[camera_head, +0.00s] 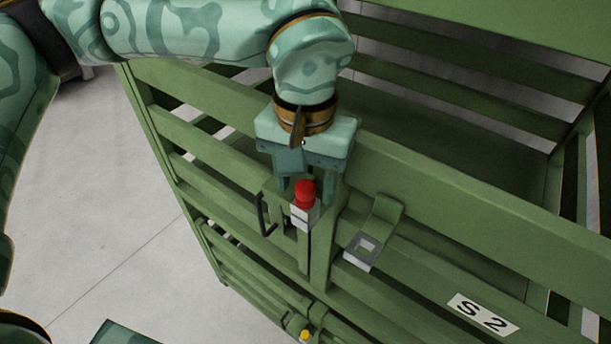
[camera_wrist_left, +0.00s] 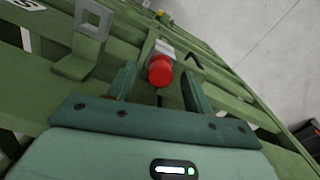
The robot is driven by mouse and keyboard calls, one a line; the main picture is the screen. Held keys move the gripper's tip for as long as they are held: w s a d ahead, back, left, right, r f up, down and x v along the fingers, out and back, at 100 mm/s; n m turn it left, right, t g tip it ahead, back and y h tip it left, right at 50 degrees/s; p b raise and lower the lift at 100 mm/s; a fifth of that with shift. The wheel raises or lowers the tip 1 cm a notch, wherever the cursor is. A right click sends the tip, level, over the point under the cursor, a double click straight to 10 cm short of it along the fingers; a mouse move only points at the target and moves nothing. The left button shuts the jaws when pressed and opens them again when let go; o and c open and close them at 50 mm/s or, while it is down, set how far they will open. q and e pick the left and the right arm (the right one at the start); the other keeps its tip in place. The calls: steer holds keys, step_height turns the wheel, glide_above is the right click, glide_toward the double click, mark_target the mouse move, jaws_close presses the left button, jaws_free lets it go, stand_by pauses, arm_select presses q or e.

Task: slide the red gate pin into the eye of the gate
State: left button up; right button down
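The gate pin (camera_head: 305,193) shows its red head standing above a pale grey block on the front of the green gate; its lower part is hidden. My left gripper (camera_head: 307,195) points down over it, open, with one finger on each side of the red head. In the left wrist view the red head (camera_wrist_left: 160,71) sits between the spread fingers (camera_wrist_left: 158,90), with a gap on both sides. The eye (camera_head: 366,246) is a grey square ring with a square hole, on a green bracket right of the pin; it also shows in the left wrist view (camera_wrist_left: 93,17).
The green slatted crate (camera_head: 440,200) fills most of the view. A dark handle (camera_head: 264,215) is left of the pin. A white S2 label (camera_head: 483,314) is at the lower right. A small yellow knob (camera_head: 305,335) is lower down. Grey floor (camera_head: 110,200) lies open at left.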

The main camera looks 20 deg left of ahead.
arm_select(q)
steer(key=shift+r, duration=0.1)
step_height(320, 180, up, 16)
stand_by(0.4)
stand_by(0.3)
